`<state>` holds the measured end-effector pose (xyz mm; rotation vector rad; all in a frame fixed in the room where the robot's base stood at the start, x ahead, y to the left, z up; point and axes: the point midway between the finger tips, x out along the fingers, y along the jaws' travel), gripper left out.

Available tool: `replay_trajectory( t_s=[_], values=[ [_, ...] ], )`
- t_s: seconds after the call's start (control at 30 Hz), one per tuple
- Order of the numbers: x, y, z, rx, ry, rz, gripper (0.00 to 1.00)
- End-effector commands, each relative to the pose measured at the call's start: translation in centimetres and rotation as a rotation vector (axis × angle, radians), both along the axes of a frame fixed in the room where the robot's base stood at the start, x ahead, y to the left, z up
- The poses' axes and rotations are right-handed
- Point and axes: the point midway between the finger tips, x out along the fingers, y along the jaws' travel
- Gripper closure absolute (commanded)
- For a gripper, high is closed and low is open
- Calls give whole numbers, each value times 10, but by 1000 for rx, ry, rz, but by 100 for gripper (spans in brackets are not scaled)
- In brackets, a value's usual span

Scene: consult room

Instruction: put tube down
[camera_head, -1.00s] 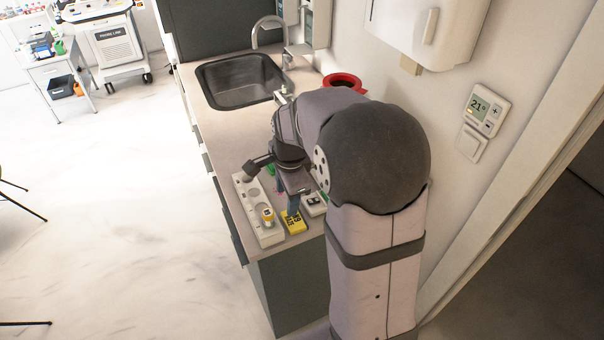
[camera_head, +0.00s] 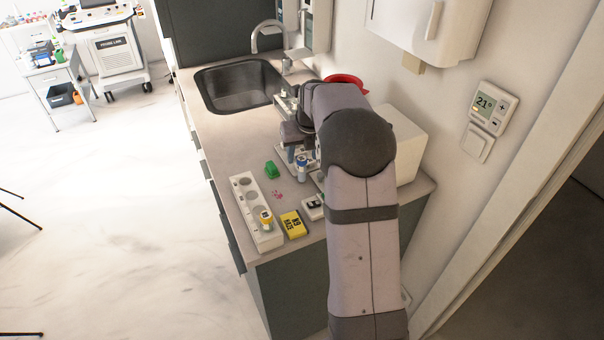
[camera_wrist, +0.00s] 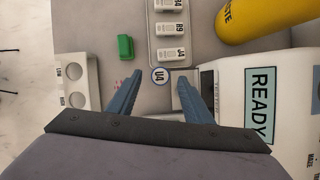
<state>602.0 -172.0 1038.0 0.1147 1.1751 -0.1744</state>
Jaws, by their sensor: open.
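The fingers stand apart, with a gap on each side of the cap. Another tube with a yellow top (camera_head: 266,217) stands in the near end of the white rack (camera_head: 245,202). That rack also shows at the left of the wrist view.
A grey tray with labelled white blocks (camera_wrist: 172,28) lies just beyond the U4 cap. A white machine with a READY screen (camera_wrist: 259,100) and a yellow waste container (camera_wrist: 265,17) are to the right. A yellow block (camera_head: 293,224) and sink (camera_head: 238,85) are on the counter.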

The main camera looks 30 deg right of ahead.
Motion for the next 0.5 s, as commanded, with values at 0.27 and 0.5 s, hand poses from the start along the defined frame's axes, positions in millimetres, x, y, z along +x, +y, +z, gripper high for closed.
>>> replay_trajectory(
  t_s=[0.27, 0.5],
  values=[
    [5, -1, -12, 4, 0, -3, 54],
    [9, -2, -21, 1, -2, -1, 54]
  ],
)
